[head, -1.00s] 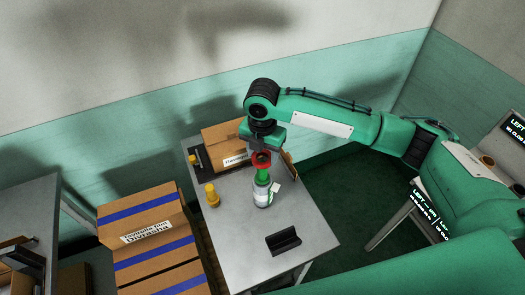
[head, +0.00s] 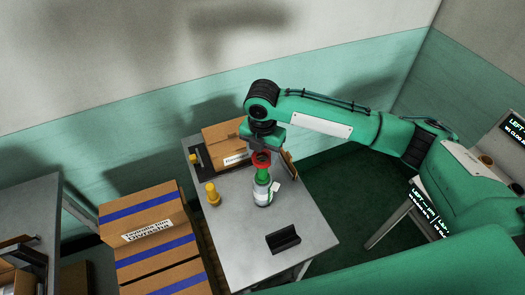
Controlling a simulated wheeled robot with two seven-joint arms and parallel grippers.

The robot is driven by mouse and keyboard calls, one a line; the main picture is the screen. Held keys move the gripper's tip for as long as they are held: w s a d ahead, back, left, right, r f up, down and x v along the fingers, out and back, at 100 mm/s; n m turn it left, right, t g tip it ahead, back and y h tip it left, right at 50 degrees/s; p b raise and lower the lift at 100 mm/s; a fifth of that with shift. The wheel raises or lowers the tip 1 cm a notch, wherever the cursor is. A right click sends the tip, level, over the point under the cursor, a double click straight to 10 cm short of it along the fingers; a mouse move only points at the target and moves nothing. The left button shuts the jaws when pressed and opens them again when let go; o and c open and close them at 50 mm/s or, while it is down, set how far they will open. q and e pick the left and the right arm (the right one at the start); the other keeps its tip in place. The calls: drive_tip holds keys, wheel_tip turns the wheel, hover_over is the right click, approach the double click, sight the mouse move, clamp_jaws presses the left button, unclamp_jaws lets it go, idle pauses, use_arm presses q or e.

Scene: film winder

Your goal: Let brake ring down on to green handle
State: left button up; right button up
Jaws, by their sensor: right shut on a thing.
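The red brake ring (head: 262,159) is held by my right gripper (head: 263,150), which is shut on it. The green handle (head: 263,175) stands upright on top of a pale metal cylinder (head: 261,192) on the small grey table. The ring is right at the top of the handle, in line with it. I cannot tell from this angle whether the ring touches the handle or is a little above it. My left gripper is not in view.
A yellow peg-like piece (head: 212,194) stands left of the cylinder. A black holder (head: 283,239) lies near the table's front (head: 240,255). A white tag (head: 275,187) hangs beside the cylinder. Striped boxes (head: 145,235) stand left of the table.

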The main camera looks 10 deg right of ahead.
sight(262, 160)
drive_tip(key=shift+f, duration=1.6)
idle(1.1)
drive_tip(key=o, duration=1.5)
drive_tip(key=shift+r, duration=0.1)
wheel_tip(262, 160, up, 7)
drive_tip(key=p, duration=0.6)
drive_tip(key=shift+p, duration=0.4)
